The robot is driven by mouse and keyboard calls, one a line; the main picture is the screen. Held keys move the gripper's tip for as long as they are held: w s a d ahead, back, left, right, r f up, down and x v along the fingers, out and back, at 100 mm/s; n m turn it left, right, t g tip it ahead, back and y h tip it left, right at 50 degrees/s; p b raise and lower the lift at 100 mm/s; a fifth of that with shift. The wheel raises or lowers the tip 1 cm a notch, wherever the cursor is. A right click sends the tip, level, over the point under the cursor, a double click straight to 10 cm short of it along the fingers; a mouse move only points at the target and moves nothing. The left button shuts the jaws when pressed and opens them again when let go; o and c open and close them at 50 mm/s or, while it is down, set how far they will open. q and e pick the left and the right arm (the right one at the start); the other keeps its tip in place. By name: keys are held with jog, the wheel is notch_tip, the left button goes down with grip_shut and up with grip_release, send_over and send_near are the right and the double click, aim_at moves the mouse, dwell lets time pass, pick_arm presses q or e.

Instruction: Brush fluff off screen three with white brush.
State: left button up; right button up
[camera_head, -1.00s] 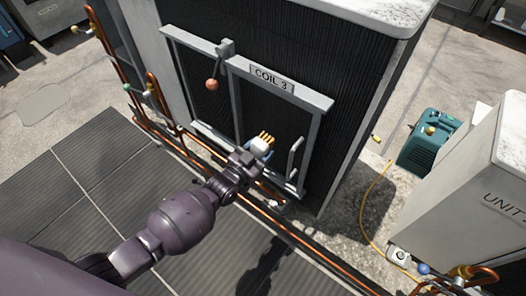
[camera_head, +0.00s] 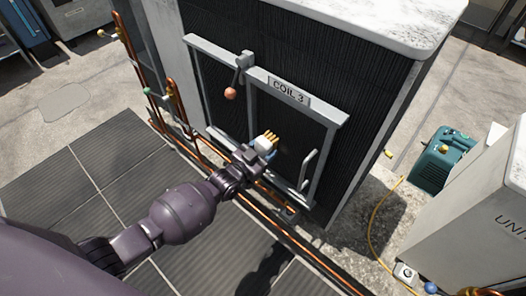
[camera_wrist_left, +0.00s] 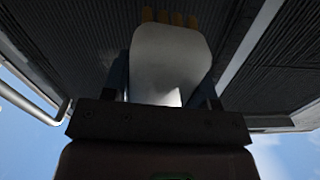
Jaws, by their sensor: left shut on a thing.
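My left gripper (camera_head: 256,158) is shut on the white brush (camera_head: 262,146), which has tan bristle tufts. The brush also fills the middle of the left wrist view (camera_wrist_left: 170,62), with its bristles pointing toward the dark ribbed screen. The screen labelled COIL 3 (camera_head: 291,122) sits in a grey frame on the side of a large condenser. The brush is in front of the lower part of this screen; I cannot tell whether the bristles touch it. I can make out no fluff on the screen. My right gripper is not in view.
A grey bar handle (camera_head: 308,170) is at the frame's lower right. A lever with a red knob (camera_head: 230,94) hangs at the upper left. Copper pipes (camera_head: 290,243) run low along the unit. A teal machine (camera_head: 440,160) with a yellow hose stands right.

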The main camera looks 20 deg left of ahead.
aim_at(293, 157)
pick_arm(q)
jog(key=shift+s+d+r+p, duration=0.1)
jog(key=shift+s+d, duration=0.1)
jog(key=shift+d, duration=0.45)
jog(key=shift+s+d+r+p, duration=0.15)
jog(key=shift+d, duration=0.45)
jog(key=shift+s+d+r+p, duration=0.1)
jog(key=shift+s+d, duration=0.1)
jog(key=shift+d, duration=0.45)
jog(key=shift+s+d+f, duration=0.1)
jog(key=shift+s+d, duration=0.2)
jog(key=shift+d, duration=0.35)
jog(key=shift+s+d, duration=0.3)
jog(key=shift+d, duration=0.3)
jog(key=shift+s+d+f, duration=0.1)
jog(key=shift+s+d, duration=0.2)
jog(key=shift+d, duration=0.35)
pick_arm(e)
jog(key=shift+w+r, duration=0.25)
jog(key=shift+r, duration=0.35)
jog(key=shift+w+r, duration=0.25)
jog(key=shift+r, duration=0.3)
